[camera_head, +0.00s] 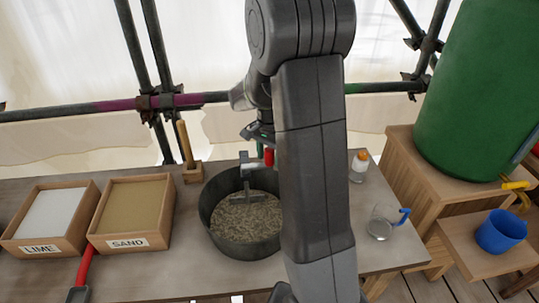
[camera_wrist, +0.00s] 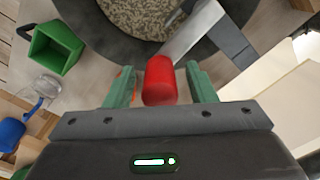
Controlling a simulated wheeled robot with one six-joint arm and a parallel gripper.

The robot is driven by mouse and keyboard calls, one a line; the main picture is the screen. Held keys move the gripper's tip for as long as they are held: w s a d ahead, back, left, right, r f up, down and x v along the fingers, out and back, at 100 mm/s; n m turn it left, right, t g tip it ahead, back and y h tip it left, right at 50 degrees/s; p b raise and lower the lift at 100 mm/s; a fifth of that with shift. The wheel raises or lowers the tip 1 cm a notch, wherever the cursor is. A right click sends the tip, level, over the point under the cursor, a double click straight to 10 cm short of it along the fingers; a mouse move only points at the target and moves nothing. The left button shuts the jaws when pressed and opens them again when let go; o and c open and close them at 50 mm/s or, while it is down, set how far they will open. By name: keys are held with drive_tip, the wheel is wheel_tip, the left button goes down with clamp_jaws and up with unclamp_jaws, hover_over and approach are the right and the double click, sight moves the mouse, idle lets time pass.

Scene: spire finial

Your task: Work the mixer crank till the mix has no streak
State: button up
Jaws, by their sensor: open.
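The mixer pan (camera_head: 223,246) is a dark round tub on the table, with a grey speckled mix (camera_head: 246,218) inside. A grey paddle and bracket (camera_head: 246,165) stand over the pan. The red crank handle (camera_wrist: 160,80) sits between the two green fingers of my gripper (camera_wrist: 162,84) in the wrist view, with the fingers apart on either side of it. In the head view my gripper (camera_head: 258,133) is partly hidden behind my arm, near the red handle. The mix looks mottled light and dark; I cannot tell whether streaks are in it.
Wooden boxes marked LIME (camera_head: 45,250) and SAND (camera_head: 128,243) stand at left. A red-handled tool (camera_head: 85,266) lies before them. A small bottle (camera_head: 359,166), a clear jug (camera_head: 381,226) and a blue cup (camera_head: 501,231) are at right, below a green barrel (camera_head: 478,90). A green scoop (camera_wrist: 55,47) lies nearby.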

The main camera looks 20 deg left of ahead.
clamp_jaws()
drive_tip(key=shift+s, duration=0.1)
